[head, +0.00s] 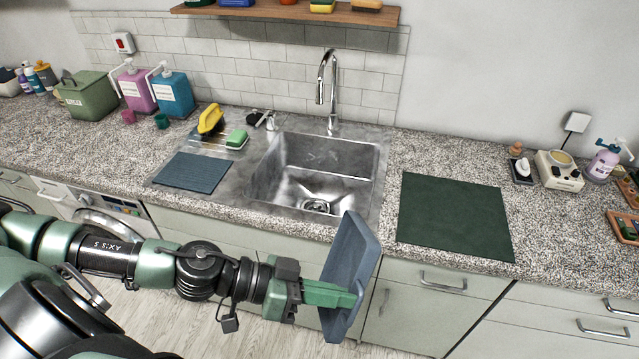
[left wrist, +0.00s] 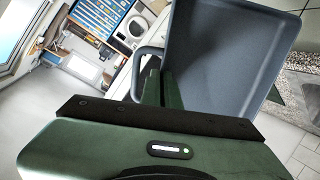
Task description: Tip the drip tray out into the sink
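The blue-grey drip tray (head: 358,250) is held in the air in front of the counter, tilted steeply, nearly on edge. My left gripper (head: 343,297) is shut on it, on the handle side. In the left wrist view the tray's flat inner face (left wrist: 225,50) looks empty, and its loop handle (left wrist: 141,62) is at my left fingers (left wrist: 160,88). The steel sink (head: 318,170) is set in the counter behind and slightly left of the tray; its basin looks empty, with a drain at the bottom. My right gripper is not in view.
A chrome faucet (head: 328,85) stands behind the sink. A ribbed blue mat (head: 193,173) and a rack with a green sponge (head: 237,138) lie left of it. A dark green mat (head: 453,215) lies right. Cabinet fronts (head: 425,305) are close behind the tray's lower part.

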